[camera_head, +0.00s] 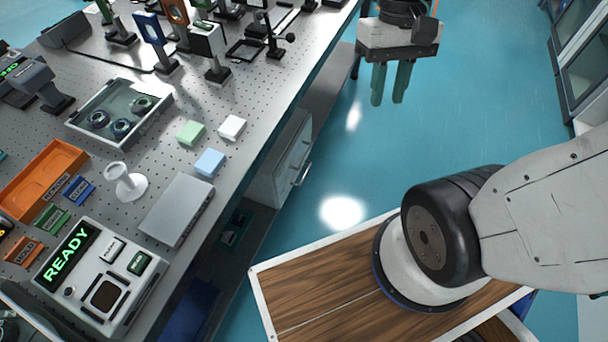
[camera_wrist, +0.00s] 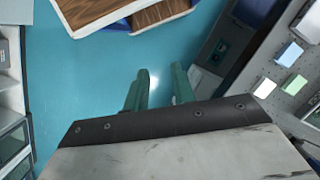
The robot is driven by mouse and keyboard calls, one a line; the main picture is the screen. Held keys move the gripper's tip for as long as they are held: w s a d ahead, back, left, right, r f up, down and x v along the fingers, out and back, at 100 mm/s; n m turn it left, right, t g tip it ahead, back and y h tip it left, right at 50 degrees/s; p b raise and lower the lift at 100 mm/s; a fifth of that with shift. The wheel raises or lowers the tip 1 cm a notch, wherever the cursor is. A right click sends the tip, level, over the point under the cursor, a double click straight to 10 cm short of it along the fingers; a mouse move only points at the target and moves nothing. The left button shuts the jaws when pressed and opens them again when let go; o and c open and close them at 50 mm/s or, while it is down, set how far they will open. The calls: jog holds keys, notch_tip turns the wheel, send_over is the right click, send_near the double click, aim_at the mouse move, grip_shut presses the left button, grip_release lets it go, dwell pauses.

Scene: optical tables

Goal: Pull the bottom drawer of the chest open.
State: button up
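The chest (camera_head: 283,172) is a pale grey drawer unit under the long side of the optical table. Its front faces the aisle and is seen steeply from above. A bar handle (camera_head: 301,174) stands out from that front. I cannot clearly separate the bottom drawer, and no drawer visibly sticks out. My gripper (camera_head: 389,101) hangs over the aisle, right of and beyond the chest, apart from it. Its two green fingers point down with an empty gap between them. In the wrist view my gripper (camera_wrist: 163,80) is also empty, and part of the chest (camera_wrist: 207,82) shows beside the right finger.
The perforated optical table (camera_head: 256,116) holds instruments, small blocks, an orange tray (camera_head: 42,178) and a control box with a READY display (camera_head: 95,275).

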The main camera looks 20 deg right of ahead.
jog(key=w+f+m+g+y, duration=0.2)
jog(key=w+f+y, duration=0.3)
jog(key=w+f, duration=0.6)
jog(key=w+f+m+g+y, duration=0.15)
jog(key=w+f+y, duration=0.45)
jog(key=f, duration=0.9)
jog(key=m+t+y, duration=0.1)
jog(key=m+t, duration=0.6)
jog(key=t, duration=0.7)
send_near(305, 174)
jog(key=s+a+f, duration=0.1)
jog(key=s+a, duration=0.5)
jog(key=a, duration=0.1)
jog(key=w+d+n+t+h, duration=0.2)
jog(key=w+d+n+t, duration=0.15)
jog(key=w, duration=0.25)
jog(key=x, duration=0.7)
jog(key=shift+w+f, duration=0.15)
jog(key=shift+f, duration=0.25)
